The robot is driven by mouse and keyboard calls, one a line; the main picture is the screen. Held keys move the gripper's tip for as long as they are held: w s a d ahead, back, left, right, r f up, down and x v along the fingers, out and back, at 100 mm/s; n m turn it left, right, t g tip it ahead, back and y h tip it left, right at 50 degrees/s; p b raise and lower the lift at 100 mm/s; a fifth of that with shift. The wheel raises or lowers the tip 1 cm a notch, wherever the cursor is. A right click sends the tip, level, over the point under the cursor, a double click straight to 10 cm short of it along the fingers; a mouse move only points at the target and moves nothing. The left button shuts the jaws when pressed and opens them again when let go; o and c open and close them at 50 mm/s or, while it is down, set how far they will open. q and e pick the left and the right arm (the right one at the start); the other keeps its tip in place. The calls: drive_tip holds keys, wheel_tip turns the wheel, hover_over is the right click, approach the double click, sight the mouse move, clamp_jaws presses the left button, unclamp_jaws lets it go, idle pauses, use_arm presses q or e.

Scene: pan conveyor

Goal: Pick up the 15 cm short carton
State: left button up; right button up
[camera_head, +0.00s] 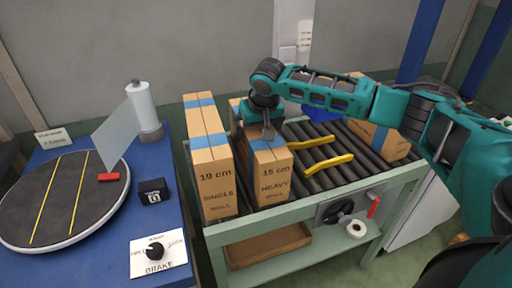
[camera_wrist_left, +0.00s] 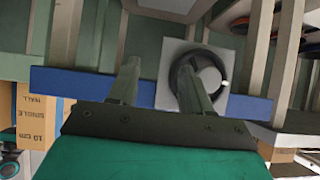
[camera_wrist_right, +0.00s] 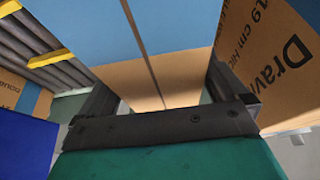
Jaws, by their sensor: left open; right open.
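The 15 cm carton (camera_head: 270,178), marked HEAVY WALL with blue tape along its top, stands on the roller conveyor beside the taller 19 cm carton (camera_head: 213,182). My right gripper (camera_head: 268,132) is open over the top of the 15 cm carton, hiding part of it. In the right wrist view, the taped top (camera_wrist_right: 165,50) of a carton lies between the open fingers (camera_wrist_right: 160,88); I cannot tell whether they touch it. My left gripper (camera_wrist_left: 157,75) is open and empty in the left wrist view; it does not show in the head view.
Yellow rails (camera_head: 318,165) cross the rollers right of the cartons. Another carton (camera_head: 384,138) stands at the conveyor's far right. A handwheel (camera_head: 338,211) is on the conveyor's front.

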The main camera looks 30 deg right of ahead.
drive_tip(key=x, duration=0.2)
drive_tip(key=shift+w+f, duration=0.15)
drive_tip(key=shift+f, duration=0.15)
drive_tip(key=shift+c, duration=0.5)
drive_tip(key=c, duration=1.2)
